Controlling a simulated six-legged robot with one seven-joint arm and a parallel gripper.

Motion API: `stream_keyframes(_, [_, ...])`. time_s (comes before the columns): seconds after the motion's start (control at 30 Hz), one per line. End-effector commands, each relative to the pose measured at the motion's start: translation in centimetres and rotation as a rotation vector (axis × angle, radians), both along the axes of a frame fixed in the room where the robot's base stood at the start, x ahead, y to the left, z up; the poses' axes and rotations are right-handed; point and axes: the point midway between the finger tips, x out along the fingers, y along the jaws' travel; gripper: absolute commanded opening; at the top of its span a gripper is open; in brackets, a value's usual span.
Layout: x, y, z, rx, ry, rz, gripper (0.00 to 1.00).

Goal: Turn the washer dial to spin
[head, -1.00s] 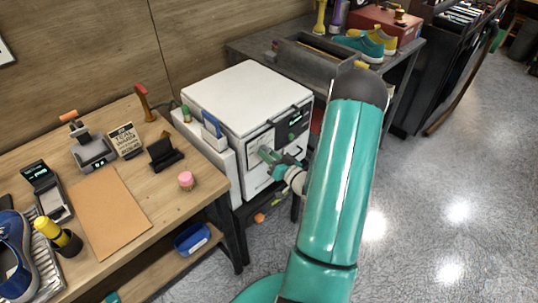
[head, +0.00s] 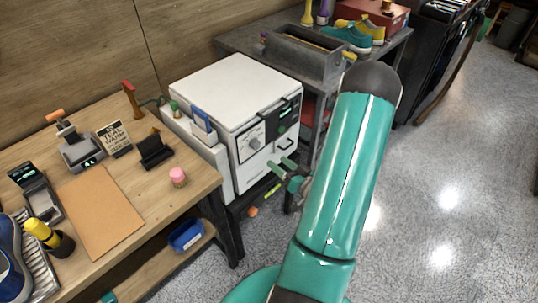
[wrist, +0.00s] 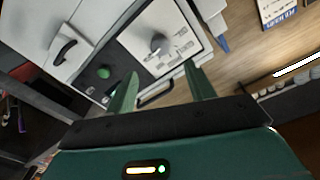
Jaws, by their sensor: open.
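The washer (head: 232,88) is a white box with a black strip and a light control panel on its front. Its grey round dial (head: 254,143) sits on that panel, and I cannot tell which mark it points to. In the wrist view the dial (wrist: 157,43) lies beyond the fingertips, apart from them, with small unreadable labels beside it. My gripper (head: 282,167) is open and empty, in front of the washer, lower and to the right of the dial. Its two green fingers (wrist: 160,76) show spread in the wrist view.
A green button (wrist: 104,72) and a dark handle (wrist: 66,50) are near the dial. A grey table (head: 232,43) with shoes is behind. Open floor (head: 450,200) lies right.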

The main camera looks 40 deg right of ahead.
Motion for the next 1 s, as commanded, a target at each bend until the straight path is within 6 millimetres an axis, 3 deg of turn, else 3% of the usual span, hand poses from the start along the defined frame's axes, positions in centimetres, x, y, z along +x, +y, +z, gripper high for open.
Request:
stream_keyframes(0.1, [-2.1, 0.0, -0.1, 0.000, 0.001, -0.002, 0.54])
stream_keyframes(0.3, [-3.7, 0.1, -0.1, 0.000, 0.001, 0.000, 0.54])
stream_keyframes(0.87, [-3.8, 0.1, -0.1, 0.000, 0.001, 0.000, 0.54])
stream_keyframes(1.0, [-3.0, 0.0, 0.2, -0.030, 0.028, 0.004, 0.54])
